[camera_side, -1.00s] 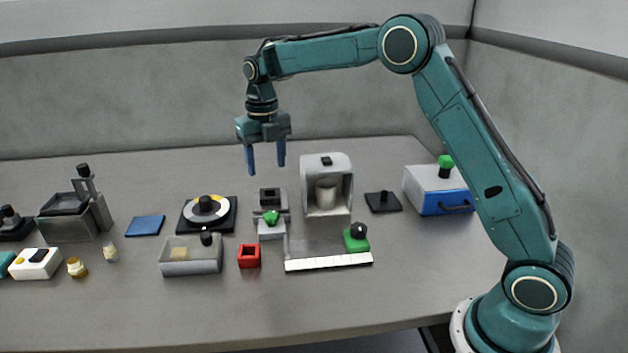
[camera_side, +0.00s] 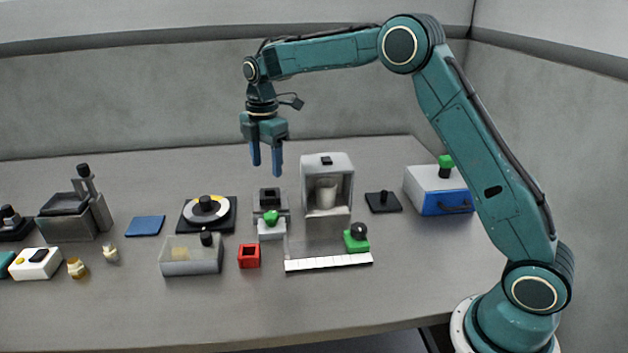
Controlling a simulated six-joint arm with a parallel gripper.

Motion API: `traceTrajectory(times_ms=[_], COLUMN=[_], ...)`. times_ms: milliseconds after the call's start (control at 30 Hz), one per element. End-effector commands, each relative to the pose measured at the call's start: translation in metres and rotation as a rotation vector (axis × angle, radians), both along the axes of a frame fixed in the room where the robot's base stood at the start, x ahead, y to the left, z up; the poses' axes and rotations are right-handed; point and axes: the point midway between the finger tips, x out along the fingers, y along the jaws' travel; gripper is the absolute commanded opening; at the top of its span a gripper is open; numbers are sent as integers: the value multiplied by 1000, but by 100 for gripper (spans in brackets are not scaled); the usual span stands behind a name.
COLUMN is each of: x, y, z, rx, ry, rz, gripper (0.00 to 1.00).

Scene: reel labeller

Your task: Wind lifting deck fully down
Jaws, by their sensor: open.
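The likeliest lifting deck is the grey unit (camera_side: 68,228) at the left of the table. A dark, shallow deck plate (camera_side: 66,203) sits on its top, seemingly tilted. A column (camera_side: 97,208) stands at its right side, with a black knob (camera_side: 83,169) on top. I cannot tell the deck's exact height from this view. My gripper (camera_side: 266,164) is open and empty. It points down, high above the table behind the small grey stand, well to the right of the deck unit and apart from everything.
Right of the deck lie a blue pad (camera_side: 145,226) and a dial (camera_side: 206,209) on a black base. Nearer the front are a clear bin (camera_side: 190,262), a red block (camera_side: 249,256) and a white strip (camera_side: 328,263). A grey housing (camera_side: 343,190) stands right of my gripper. The front table strip is clear.

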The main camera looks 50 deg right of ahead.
Motion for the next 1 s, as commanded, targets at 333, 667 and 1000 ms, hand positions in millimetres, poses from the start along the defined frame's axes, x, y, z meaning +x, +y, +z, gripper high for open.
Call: traceTrajectory(times_ms=[333,667,1000], x=[0,0,0], y=[0,0,0], z=[0,0,0], rx=[0,0,0], ry=[0,0,0], rz=[-493,-963,-1443], gripper=[57,57,57])
